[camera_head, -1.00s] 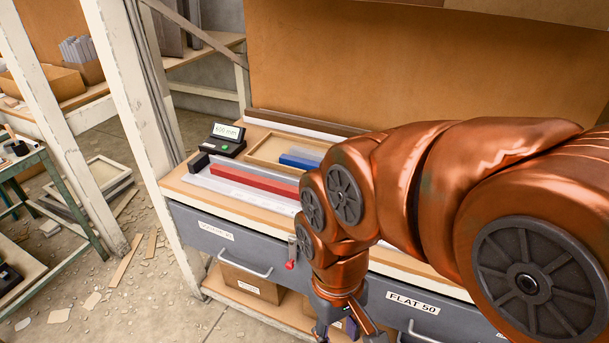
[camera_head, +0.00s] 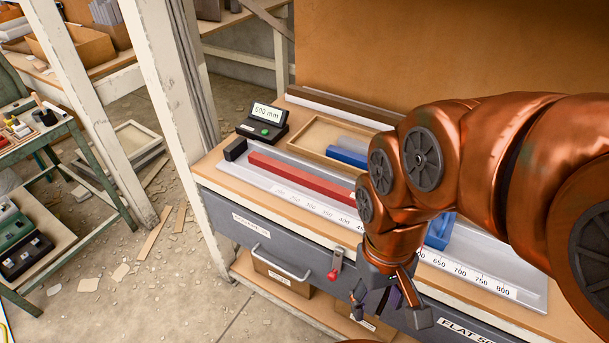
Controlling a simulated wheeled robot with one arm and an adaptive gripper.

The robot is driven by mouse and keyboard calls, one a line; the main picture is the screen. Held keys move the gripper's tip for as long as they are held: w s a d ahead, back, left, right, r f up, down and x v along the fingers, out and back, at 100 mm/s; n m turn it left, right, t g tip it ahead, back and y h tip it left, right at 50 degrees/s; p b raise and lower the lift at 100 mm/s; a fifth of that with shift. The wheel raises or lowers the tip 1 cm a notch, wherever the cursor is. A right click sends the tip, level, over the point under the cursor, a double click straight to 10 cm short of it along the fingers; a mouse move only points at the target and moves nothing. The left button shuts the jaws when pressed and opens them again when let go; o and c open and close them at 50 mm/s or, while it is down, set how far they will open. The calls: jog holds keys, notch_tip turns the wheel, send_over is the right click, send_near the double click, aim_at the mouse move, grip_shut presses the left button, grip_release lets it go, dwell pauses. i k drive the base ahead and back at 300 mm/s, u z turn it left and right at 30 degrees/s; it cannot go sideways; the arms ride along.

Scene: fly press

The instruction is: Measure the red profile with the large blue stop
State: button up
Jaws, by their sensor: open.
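The red profile (camera_head: 300,178) lies lengthwise on the pale measuring bed (camera_head: 500,262), with its left end near a black end block (camera_head: 235,149). Its right end is hidden behind my arm. A blue block (camera_head: 440,230) stands on the bed to the right of my wrist, partly hidden. Another blue piece (camera_head: 347,156) lies in the wooden tray behind the bed. I cannot tell for sure which is the large stop. My gripper (camera_head: 388,314) is open, pointing down in front of the bench's drawer front, apart from the profile and both blue pieces.
A display (camera_head: 266,112) with a green button reads 600 mm at the back left. The wooden tray (camera_head: 300,134) also holds a grey piece. A red-tipped lever (camera_head: 334,266) and drawer handle (camera_head: 281,264) stick out in front. A green side table (camera_head: 60,142) stands left.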

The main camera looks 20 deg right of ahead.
aim_at(439, 235)
jog(key=z, duration=1.75)
jog(key=k, duration=1.2)
jog(key=u, duration=0.4)
jog(key=i, duration=0.85)
jog(key=u, duration=0.6)
